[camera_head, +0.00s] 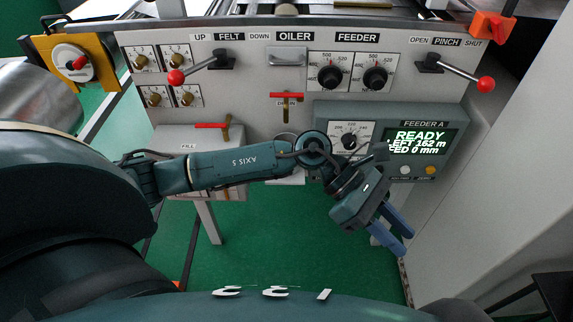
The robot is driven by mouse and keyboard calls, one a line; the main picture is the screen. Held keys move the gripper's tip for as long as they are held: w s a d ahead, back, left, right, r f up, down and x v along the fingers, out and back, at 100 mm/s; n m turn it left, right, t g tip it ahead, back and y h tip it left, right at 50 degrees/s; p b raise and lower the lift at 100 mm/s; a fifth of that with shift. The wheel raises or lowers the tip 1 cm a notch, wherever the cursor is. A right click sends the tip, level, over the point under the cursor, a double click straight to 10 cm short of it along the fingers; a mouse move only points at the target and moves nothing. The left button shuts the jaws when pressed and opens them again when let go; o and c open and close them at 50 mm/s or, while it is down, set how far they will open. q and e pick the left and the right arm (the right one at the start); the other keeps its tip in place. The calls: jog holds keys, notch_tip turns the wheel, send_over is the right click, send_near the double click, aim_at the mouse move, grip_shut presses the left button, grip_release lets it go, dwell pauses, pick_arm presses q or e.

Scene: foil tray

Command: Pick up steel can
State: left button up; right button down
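My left arm reaches in from the left across the front of the machine. Its gripper (404,243) hangs below the feeder display, with its two blue fingers apart and nothing seen between them. A small grey round rim (285,138) shows below the red-handled drain valve (286,96). It may be the steel can, but my arm hides most of it and I cannot tell for sure. The gripper is to the right of it and lower in the picture, not touching it. My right gripper is not in view.
The grey machine panel (255,85) carries knobs, a felt lever (200,68) and a pinch lever (458,74) that stick out. A lit display (420,141) reads READY. A fill box (190,136) with a red handle is at left. Green floor (270,250) lies below.

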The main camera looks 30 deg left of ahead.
pick_arm(q)
jog(key=w+a+f+m+t+y+b, duration=0.1)
jog(key=w+a+f+m+y, duration=0.25)
jog(key=a, duration=0.25)
jog(key=w+a+f+m+t+y+b, duration=0.1)
jog(key=w+a+f+m+y, duration=0.15)
jog(key=a+y, duration=0.2)
jog(key=w+a+r+t+y+b, duration=0.1)
jog(key=w+a+r+y, duration=0.15)
jog(key=a, duration=0.45)
jog(key=w+a+r+m+t+y+b, duration=0.1)
jog(key=w+a+y, duration=0.2)
jog(key=a, duration=0.4)
jog(key=w+a+r+y, duration=0.2)
jog(key=a+y, duration=0.1)
jog(key=a, duration=0.4)
jog(key=x, duration=0.8)
jog(key=b+x, duration=0.1)
jog(key=x, duration=0.3)
jog(key=shift+w+d+f, duration=0.15)
jog(key=shift+w+d, duration=0.05)
jog(key=shift+w, duration=0.2)
jog(key=shift+w+a+f, duration=0.1)
jog(key=shift+f, duration=0.15)
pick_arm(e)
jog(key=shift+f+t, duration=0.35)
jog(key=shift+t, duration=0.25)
